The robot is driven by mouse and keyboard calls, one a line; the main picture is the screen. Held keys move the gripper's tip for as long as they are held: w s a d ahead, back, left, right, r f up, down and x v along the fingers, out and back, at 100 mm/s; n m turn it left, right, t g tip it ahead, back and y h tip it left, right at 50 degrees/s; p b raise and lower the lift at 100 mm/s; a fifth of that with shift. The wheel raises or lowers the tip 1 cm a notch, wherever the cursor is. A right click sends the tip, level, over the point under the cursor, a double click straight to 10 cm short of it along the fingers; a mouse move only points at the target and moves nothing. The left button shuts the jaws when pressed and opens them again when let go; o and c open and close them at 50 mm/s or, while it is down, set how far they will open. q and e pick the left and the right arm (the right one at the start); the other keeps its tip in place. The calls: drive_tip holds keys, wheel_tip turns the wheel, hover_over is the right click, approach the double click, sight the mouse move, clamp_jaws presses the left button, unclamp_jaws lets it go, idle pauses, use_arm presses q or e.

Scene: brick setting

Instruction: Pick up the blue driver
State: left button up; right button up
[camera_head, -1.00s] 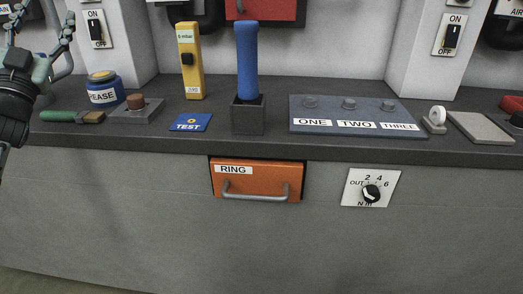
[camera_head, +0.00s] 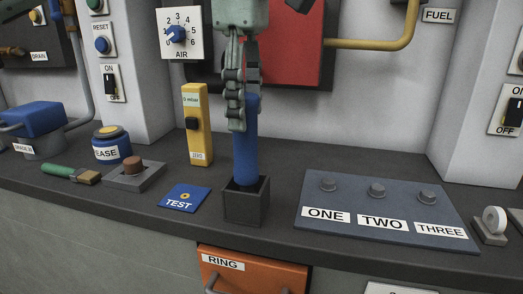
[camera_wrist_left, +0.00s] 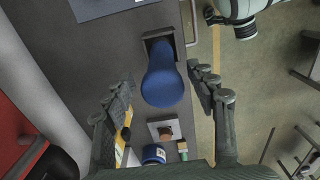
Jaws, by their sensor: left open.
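The blue driver (camera_head: 244,150) stands upright in a dark square holder (camera_head: 246,203) on the counter. My left gripper (camera_head: 240,110) is over its top from above, with the fingers pointing down and hiding part of the handle's upper end. In the left wrist view the driver (camera_wrist_left: 162,84) sits between the two spread fingers of my left gripper (camera_wrist_left: 160,98), with space on both sides. The gripper is open and holds nothing.
A yellow meter (camera_head: 197,125) stands close on the left, behind a blue TEST card (camera_head: 185,198). A panel with three buttons (camera_head: 385,212) lies to the right. An orange RING drawer (camera_head: 252,272) is below. A red box (camera_head: 300,50) is on the wall behind.

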sight(246, 151)
use_arm(q)
wheel_tip(246, 151, down, 8)
drive_tip(key=shift+s+a+r, duration=0.1)
drive_tip(key=shift+a+r, duration=0.05)
drive_tip(key=shift+r, duration=0.05)
drive_tip(key=shift+c, duration=0.5)
drive_tip(key=shift+r, duration=0.1)
clamp_jaws()
